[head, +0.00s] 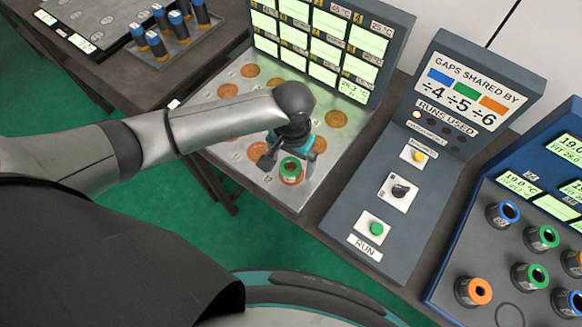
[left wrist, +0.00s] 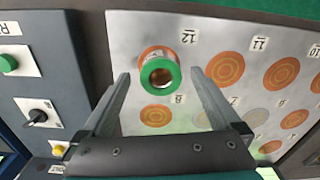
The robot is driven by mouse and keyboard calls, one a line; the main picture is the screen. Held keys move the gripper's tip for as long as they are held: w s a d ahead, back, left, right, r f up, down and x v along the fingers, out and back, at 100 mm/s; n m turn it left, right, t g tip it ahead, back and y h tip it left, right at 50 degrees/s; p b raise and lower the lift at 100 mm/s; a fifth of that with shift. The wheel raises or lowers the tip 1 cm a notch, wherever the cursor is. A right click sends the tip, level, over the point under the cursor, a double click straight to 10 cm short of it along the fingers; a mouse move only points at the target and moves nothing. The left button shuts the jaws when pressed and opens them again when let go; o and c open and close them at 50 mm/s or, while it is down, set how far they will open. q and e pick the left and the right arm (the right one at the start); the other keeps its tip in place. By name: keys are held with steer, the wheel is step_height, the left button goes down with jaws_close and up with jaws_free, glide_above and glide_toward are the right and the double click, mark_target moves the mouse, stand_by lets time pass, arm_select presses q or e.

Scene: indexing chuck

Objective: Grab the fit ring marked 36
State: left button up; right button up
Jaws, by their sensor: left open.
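A grey ring with a green top (head: 290,168) stands on an orange round spot at the near corner of the metal plate (head: 296,197). In the left wrist view the same green-topped ring (left wrist: 160,75) is beside the label 12. No number 36 is readable on it. My left gripper (head: 290,157) is open over this ring. In the left wrist view its fingers (left wrist: 160,80) are on either side of the ring, with a gap on both sides. Other rings with blue (head: 504,214), green (head: 542,237) and orange (head: 474,291) tops stand on the right-hand panel; their marks are too small to read.
A sloped console (head: 385,225) with a green RUN button (head: 376,229) and black knob (head: 399,190) stands right of the plate. Lit screens (head: 325,48) rise behind the plate. Several blue-topped cylinders (head: 178,22) stand at the back left.

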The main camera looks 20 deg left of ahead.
arm_select(q)
steer(key=shift+f, duration=0.55)
jaws_close()
stand_by(0.4)
steer(key=shift+w+r, duration=0.1)
